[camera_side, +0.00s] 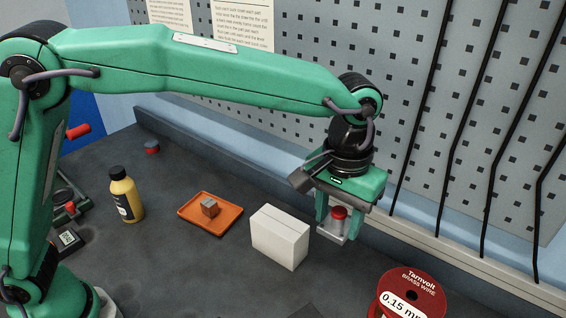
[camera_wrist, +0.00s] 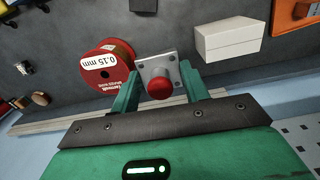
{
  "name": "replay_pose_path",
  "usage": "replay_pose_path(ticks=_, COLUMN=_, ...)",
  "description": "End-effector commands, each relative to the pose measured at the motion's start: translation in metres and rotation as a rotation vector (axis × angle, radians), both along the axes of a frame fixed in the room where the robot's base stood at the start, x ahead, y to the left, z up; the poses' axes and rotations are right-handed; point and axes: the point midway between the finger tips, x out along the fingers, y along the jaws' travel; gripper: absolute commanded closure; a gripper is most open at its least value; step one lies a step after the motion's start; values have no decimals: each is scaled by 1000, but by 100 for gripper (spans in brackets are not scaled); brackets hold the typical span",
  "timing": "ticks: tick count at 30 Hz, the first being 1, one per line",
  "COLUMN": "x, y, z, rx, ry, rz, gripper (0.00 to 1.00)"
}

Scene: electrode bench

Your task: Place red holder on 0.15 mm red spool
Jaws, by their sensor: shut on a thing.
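The red holder, a round red knob (camera_side: 339,212) on a grey metal plate, is between the fingers of my gripper (camera_side: 334,222). In the wrist view the red knob (camera_wrist: 159,86) and its square plate (camera_wrist: 147,67) show between the green fingers of my gripper (camera_wrist: 157,88), which is shut on it. The red spool (camera_side: 411,285), labelled 0.15 mm, is at the bottom right of the side view, cut by the frame edge and apart from the holder there. In the wrist view the spool (camera_wrist: 92,72) shows just left of the holder.
A white box (camera_side: 279,238) stands left of my gripper. An orange tray (camera_side: 192,222) holds a small grey-brown block (camera_side: 210,207). A yellow bottle (camera_side: 125,196) stands further left. A pegboard wall (camera_side: 470,120) with black cables rises behind the bench.

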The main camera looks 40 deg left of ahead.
Motion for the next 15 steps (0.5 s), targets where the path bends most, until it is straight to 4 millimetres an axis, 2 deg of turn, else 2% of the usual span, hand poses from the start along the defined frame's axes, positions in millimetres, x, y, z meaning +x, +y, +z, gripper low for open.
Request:
replay_pose_path(ticks=1, x=-8, y=-16, z=1, rx=-2, ry=-2, rz=-8, gripper=87)
replay_pose_path(ticks=6, x=-35, y=-59, z=3, rx=-2, ry=-2, rz=-11, gripper=87)
replay_pose_path(ticks=12, x=-70, y=-104, z=4, rx=-2, ry=-2, rz=-13, gripper=87)
replay_pose_path(ticks=15, x=-85, y=-120, z=4, rx=-1, ry=-1, rz=-14, gripper=87)
